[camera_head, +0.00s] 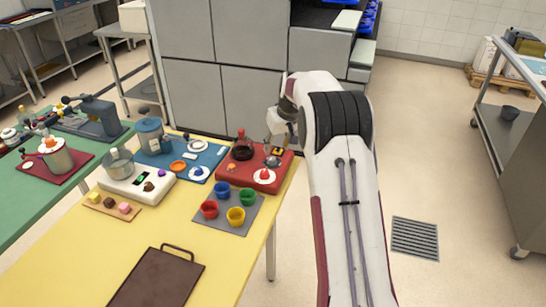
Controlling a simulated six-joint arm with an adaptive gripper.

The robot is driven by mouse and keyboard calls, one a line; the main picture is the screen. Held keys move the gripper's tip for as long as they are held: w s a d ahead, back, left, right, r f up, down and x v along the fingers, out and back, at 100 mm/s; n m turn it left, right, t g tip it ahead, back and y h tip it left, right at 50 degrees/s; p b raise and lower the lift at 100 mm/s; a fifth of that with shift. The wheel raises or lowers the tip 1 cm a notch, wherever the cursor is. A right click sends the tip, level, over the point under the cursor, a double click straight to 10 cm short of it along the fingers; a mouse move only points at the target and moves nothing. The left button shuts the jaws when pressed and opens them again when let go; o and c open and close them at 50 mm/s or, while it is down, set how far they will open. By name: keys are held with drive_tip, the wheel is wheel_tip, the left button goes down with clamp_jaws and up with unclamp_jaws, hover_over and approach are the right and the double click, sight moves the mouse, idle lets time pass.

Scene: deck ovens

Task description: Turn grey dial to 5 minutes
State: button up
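I cannot make out a grey dial with minute marks for certain. A small dark grey knob-like piece (272,161) sits on the red base (240,172) at the table's right end. Beside it on the same base is a white disc with a red knob (264,177). A white disc with a blue centre (196,173) lies on the blue board (180,152). My gripper (279,128) is above and beyond the red base, near the table's far right corner. No contact with anything shows.
Grey cabinets (245,100) stand behind. The floor right of my arm is clear around a drain grate (414,238).

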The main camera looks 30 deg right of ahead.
sight(272, 159)
drive_tip(key=shift+w+r+n, duration=0.1)
drive_tip(key=shift+w+n, duration=0.05)
drive_tip(key=shift+n, duration=0.15)
idle(0.4)
drive_tip(key=shift+x, duration=3.9)
drive_tip(key=c, duration=1.1)
